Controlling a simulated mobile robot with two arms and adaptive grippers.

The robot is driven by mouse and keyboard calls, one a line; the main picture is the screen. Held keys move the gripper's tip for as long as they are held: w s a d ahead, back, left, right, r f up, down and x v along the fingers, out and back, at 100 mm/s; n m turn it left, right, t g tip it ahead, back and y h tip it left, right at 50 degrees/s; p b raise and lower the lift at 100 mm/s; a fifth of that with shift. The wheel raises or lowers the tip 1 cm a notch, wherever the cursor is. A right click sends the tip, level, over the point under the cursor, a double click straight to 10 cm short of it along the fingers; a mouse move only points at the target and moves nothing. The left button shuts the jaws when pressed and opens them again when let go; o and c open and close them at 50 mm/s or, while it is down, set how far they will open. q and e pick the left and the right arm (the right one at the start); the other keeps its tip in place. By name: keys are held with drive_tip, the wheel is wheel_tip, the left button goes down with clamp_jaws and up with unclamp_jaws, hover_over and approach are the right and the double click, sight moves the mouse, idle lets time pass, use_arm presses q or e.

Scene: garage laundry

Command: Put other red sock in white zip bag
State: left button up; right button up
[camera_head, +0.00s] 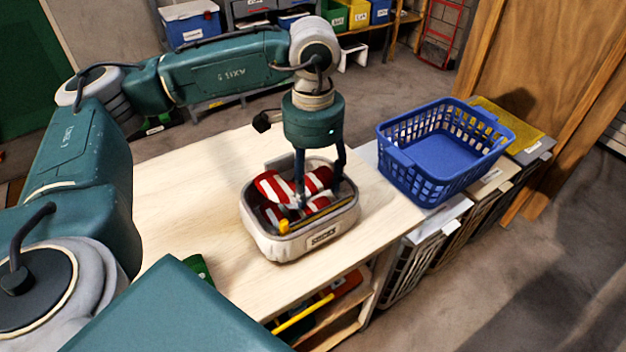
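The white zip bag (276,248) is an off-white, open-topped pouch on the wooden bench, with a dark label on its front. Red-and-white striped cloth (269,187), which looks like sock, lies inside it; I cannot tell whether it is one sock or two. My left gripper (321,199) points down into the bag's opening. Its two dark fingers are spread apart, with striped cloth showing between and behind them. Whether the fingertips touch the cloth is hard to see. A yellow strip lies along the bag's front inner rim. My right gripper is out of view.
A shelf below holds red and yellow items. Bins stand on shelving at the back.

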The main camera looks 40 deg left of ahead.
use_arm(q)
drive_tip(key=o, duration=0.4)
drive_tip(key=shift+o, duration=0.2)
drive_tip(key=shift+r, duration=0.15)
drive_tip(key=shift+r+p, duration=0.3)
drive_tip(key=shift+p, duration=0.1)
drive_tip(key=shift+r+p, duration=0.45)
drive_tip(key=shift+p, duration=0.05)
wheel_tip(320, 180, up, 7)
drive_tip(key=shift+f+b, duration=0.15)
drive_tip(key=shift+b, duration=0.8)
wheel_tip(320, 180, up, 5)
drive_tip(key=shift+f, duration=0.1)
